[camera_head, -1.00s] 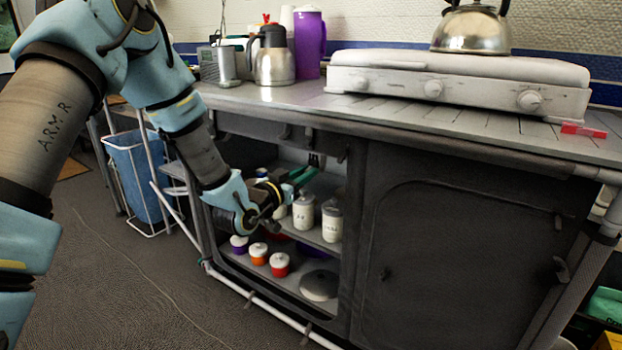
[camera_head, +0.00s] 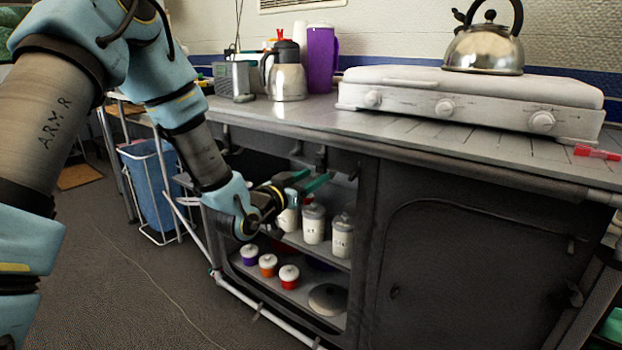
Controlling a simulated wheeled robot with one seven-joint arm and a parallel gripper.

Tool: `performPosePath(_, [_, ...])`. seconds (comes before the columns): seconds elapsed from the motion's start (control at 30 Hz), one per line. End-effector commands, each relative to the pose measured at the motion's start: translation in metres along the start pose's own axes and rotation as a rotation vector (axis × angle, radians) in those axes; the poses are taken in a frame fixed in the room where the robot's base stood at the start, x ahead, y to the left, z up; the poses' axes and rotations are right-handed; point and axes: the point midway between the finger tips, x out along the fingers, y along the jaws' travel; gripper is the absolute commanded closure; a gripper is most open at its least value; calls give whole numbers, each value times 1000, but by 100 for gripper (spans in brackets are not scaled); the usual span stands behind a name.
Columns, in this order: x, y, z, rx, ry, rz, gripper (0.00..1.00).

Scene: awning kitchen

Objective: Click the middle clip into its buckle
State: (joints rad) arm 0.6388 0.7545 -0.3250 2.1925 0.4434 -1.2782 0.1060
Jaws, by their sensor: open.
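A row of small dark clips and buckles hangs under the front edge of the grey counter, above the open cupboard bay. One dark clip (camera_head: 321,158) hangs near the right side of the opening, and another dark strap piece (camera_head: 297,148) hangs left of it. I cannot tell surely which is the middle one, or whether any is fastened. My gripper (camera_head: 318,180), with green fingers, is open in front of the opening. Its tips are just below the right-hand dark clip in the picture. I see nothing held between them, and I cannot tell the depth gap.
White canisters (camera_head: 342,238) stand on the shelf behind my gripper, with small coloured jars (camera_head: 268,262) below. A closed dark door panel (camera_head: 465,265) is to the right. The counter (camera_head: 300,112) carries a stove (camera_head: 470,100), kettle (camera_head: 485,48) and jugs.

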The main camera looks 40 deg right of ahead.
Motion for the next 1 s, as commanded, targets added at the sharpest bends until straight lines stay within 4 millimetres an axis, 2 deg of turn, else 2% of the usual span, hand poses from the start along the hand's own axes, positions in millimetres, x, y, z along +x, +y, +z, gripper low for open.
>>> performPosePath(0.17, [-4, 0, 0, 0, -1, 0, 45])
performPosePath(0.27, [-16, 0, 0, 0, -2, 0, 45])
performPosePath(0.5, [-63, -1, 0, -1, -3, -2, 45])
performPosePath(0.7, [-95, -1, 0, -1, -2, -2, 45])
performPosePath(0.83, [-106, 0, 0, -1, 0, 0, 45])
performPosePath(1.0, [-109, 0, 0, 0, 0, -1, 45])
